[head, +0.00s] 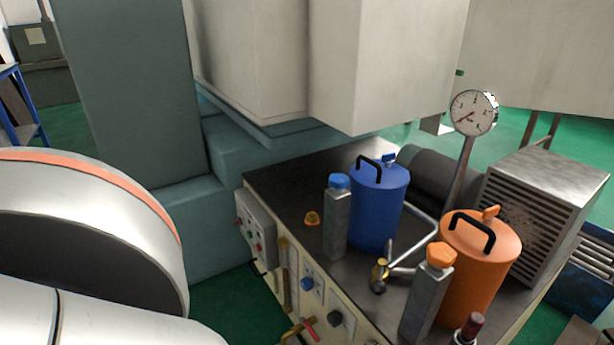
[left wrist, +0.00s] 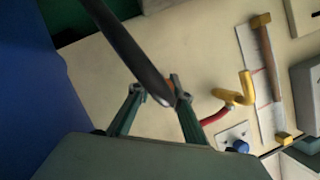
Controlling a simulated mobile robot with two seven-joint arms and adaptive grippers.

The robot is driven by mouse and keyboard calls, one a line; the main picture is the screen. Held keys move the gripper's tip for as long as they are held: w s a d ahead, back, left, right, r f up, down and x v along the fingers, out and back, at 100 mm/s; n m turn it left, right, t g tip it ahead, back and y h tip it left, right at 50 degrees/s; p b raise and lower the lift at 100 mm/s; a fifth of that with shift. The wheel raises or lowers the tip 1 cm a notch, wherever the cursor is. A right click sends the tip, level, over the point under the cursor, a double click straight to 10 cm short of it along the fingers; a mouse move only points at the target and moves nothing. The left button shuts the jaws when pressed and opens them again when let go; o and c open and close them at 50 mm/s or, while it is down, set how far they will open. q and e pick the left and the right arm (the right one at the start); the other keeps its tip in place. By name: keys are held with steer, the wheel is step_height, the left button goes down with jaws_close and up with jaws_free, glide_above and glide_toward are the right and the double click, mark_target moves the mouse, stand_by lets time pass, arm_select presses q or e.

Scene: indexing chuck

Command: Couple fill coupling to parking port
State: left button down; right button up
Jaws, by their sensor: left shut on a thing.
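My left gripper (left wrist: 158,92) shows in the left wrist view with its two green fingers shut on the end of a dark hose. I take this end to be the fill coupling (left wrist: 168,97); a small orange part shows between the fingertips, and the rest is hidden by the fingers and the hose (left wrist: 128,45). The gripper is in front of a cream panel (left wrist: 85,75); the gap to it is hard to judge. I cannot pick out the parking port for certain in either view. Neither gripper shows in the head view.
A yellow spout (left wrist: 246,88) with a red lever (left wrist: 216,117), a brass-ended gauge strip (left wrist: 262,65) and a blue knob (left wrist: 241,146) are right of the gripper. In the head view, the bench top (head: 290,180) carries a blue tank (head: 376,210), an orange tank (head: 478,265) and a dial gauge (head: 472,113).

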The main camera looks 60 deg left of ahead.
arm_select(q)
steer(key=shift+w+a, duration=0.15)
steer(key=shift+w, duration=1.3)
steer(key=c, duration=1.8)
jaws_free()
steer(key=shift+o, duration=0.2)
steer(key=v, duration=0.7)
steer(key=shift+s, duration=0.25)
